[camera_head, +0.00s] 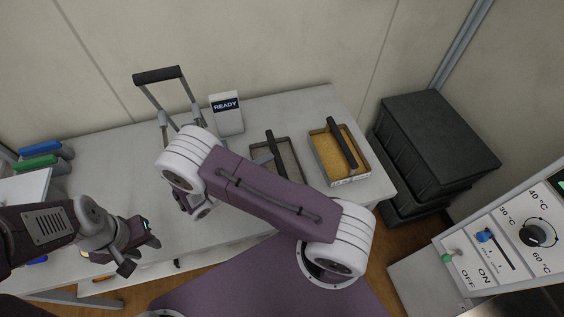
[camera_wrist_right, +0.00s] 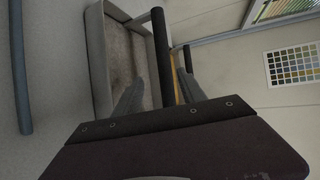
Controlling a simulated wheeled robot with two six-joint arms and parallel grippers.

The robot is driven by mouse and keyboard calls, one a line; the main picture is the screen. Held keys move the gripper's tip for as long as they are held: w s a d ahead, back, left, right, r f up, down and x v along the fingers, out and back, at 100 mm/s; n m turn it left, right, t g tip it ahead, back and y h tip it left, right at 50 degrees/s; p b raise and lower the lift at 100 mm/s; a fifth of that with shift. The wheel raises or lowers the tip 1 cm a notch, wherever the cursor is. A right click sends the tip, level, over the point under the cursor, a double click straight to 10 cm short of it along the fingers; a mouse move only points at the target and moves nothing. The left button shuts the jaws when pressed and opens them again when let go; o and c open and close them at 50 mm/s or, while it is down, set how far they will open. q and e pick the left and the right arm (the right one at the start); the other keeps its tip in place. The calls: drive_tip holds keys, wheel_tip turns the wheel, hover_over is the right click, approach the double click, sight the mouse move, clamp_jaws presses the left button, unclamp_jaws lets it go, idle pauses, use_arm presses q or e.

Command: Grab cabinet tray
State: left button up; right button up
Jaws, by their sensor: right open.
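Two shallow trays with black bar handles lie on the table. The left tray (camera_head: 291,150) holds grey soil, and it also shows in the right wrist view (camera_wrist_right: 98,60). The right tray (camera_head: 348,181) holds yellow-brown grains. I cannot tell which one is the cabinet tray. My right gripper (camera_wrist_right: 160,75) is open at the grey-soil tray, its fingers on either side of the black handle (camera_wrist_right: 160,40). My forearm hides part of this tray in the head view. My left gripper (camera_head: 140,250) is over the table's front left, away from both trays; its jaw opening is unclear.
A white READY box (camera_head: 226,113) and a frame with a black bar (camera_head: 158,75) stand behind my right arm. Black stacked cases (camera_head: 435,140) stand right of the table (camera_head: 110,160). A control panel (camera_head: 510,240) is at far right. Blue and green items (camera_head: 40,155) lie left.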

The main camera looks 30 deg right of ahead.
sight(283, 154)
drive_tip(key=x, duration=0.4)
drive_tip(key=shift+s+r+p, duration=0.1)
drive_tip(key=shift+p, duration=0.2)
drive_tip(key=x, duration=0.1)
drive_tip(key=p+x, duration=0.1)
drive_tip(key=x, duration=0.2)
drive_tip(key=shift+d+r, duration=0.3)
drive_tip(key=shift+d, duration=0.1)
drive_tip(key=shift+w+d+f, duration=0.2)
drive_tip(key=shift+w+d, duration=0.05)
drive_tip(key=shift+d, duration=0.05)
drive_tip(key=shift+a, duration=0.1)
drive_tip(key=c, duration=0.4)
clamp_jaws()
